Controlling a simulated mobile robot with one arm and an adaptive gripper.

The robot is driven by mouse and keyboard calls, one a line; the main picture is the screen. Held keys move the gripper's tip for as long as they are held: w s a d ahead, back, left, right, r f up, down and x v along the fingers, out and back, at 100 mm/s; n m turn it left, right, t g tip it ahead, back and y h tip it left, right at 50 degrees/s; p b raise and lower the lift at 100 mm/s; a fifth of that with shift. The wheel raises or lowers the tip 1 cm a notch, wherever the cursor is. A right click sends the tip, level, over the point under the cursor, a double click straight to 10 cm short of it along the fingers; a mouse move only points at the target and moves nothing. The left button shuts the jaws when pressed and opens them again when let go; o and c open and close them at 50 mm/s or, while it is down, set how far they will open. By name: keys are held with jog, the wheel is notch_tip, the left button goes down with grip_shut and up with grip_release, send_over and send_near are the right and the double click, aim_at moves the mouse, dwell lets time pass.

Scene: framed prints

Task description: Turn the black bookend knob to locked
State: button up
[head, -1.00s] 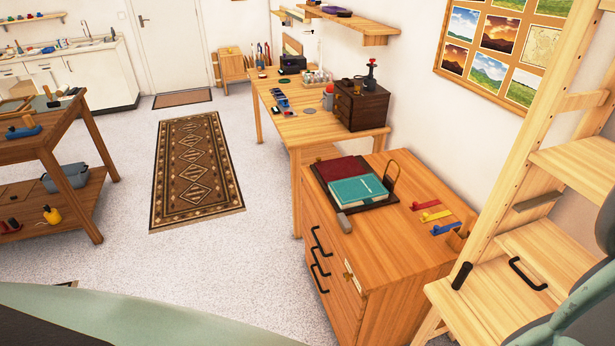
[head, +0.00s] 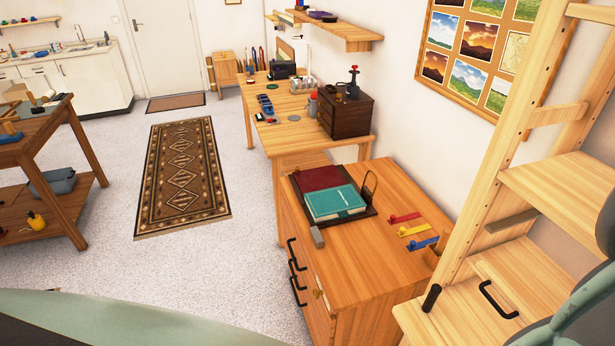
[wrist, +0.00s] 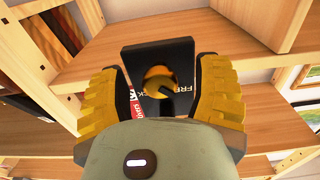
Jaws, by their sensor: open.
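In the wrist view, a black bookend panel (wrist: 182,54) stands on a light wooden shelf. A round gold knob (wrist: 157,75) with a dark bar is on its face. White letters beginning "FRE" show right of the knob, and a red-and-white label lies at lower left. The bar extends toward the lower right of the knob; its exact setting is unclear. My gripper (wrist: 160,70) is open, its yellow-padded fingers on either side of the knob, with no clear contact. My wrist housing hides the panel's lower part. I cannot make out this bookend in the head view.
In the wrist view, wooden shelf uprights and boards stand close around, with books (wrist: 55,45) at left. In the head view, a ladder shelf (head: 545,190) stands at right beside a wooden cabinet (head: 375,262) bearing a teal book (head: 335,203). Open floor lies left.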

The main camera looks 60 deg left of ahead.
grip_shut()
dwell(0.4)
jog(key=shift+m, duration=0.3)
jog(key=m, duration=0.3)
jog(key=shift+a+p, duration=0.1)
jog(key=shift+p, duration=0.2)
jog(key=m, duration=0.5)
jog(key=m+b, duration=0.1)
jog(key=m, duration=0.4)
jog(key=shift+m+b, duration=0.6)
jog(key=shift+m, duration=1.5)
jog(key=shift+r, duration=0.1)
